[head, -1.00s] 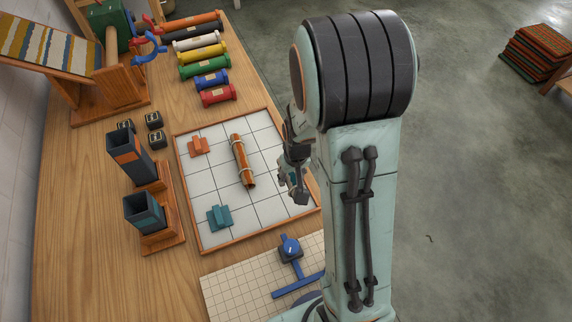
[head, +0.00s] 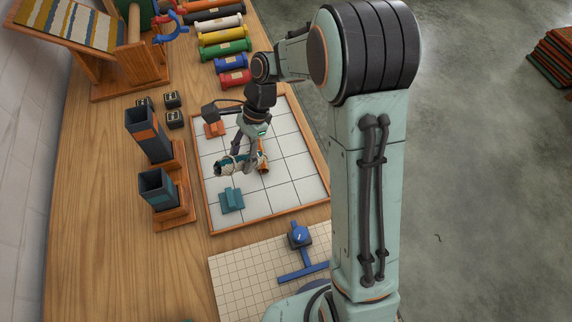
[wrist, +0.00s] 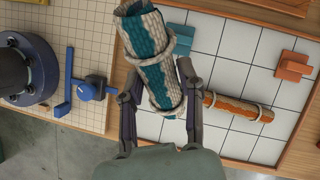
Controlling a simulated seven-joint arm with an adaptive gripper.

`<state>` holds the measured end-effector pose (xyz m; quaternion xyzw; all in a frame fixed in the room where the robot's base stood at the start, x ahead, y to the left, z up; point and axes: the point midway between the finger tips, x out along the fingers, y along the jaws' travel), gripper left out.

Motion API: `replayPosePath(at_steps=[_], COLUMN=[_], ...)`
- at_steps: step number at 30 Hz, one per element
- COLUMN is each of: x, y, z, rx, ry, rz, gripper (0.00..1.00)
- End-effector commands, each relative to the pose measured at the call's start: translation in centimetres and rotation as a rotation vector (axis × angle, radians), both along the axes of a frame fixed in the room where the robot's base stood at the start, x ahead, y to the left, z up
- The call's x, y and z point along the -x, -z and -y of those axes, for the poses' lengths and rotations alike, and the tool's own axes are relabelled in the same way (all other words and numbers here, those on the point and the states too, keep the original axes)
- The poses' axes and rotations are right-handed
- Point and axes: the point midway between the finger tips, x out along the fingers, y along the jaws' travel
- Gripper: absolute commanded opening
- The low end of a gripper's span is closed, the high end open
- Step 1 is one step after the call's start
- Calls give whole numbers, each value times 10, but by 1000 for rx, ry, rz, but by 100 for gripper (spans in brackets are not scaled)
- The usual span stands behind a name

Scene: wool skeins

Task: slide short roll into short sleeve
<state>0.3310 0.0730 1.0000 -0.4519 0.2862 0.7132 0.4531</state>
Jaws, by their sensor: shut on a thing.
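The short roll (head: 231,166) is teal and cream, tied with pale cord. My gripper (head: 241,164) is shut on it above the tiled board, and it lies roughly level in the head view. In the wrist view the roll (wrist: 150,48) sits between the two fingers (wrist: 158,82), with its far end reaching the top edge. The short sleeve (head: 157,189), a dark open-topped square tube with a teal band, stands upright on a wooden base to the left, apart from the roll.
A taller sleeve (head: 149,137) with an orange band stands behind the short one. An orange roll (wrist: 238,108) lies on the board (head: 300,187), with teal (head: 231,201) and orange (head: 214,129) blocks. Coloured spools (head: 226,48) lie at the back. A blue tool (head: 299,236) is in front.

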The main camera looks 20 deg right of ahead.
Motion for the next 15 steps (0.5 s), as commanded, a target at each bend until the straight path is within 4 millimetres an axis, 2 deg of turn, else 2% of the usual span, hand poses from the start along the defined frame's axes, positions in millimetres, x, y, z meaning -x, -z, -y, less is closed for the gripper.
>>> replayPosePath(at_steps=[3,7,12,15], x=[-15,-22,-26,-30], y=[-13,-36,-69,-89], z=[-57,-120,-174,-193], rx=[-136,-306,-510,-647], ry=[205,372,429,401], rz=[-44,-80,-118,-160], gripper=[5,5,5,5])
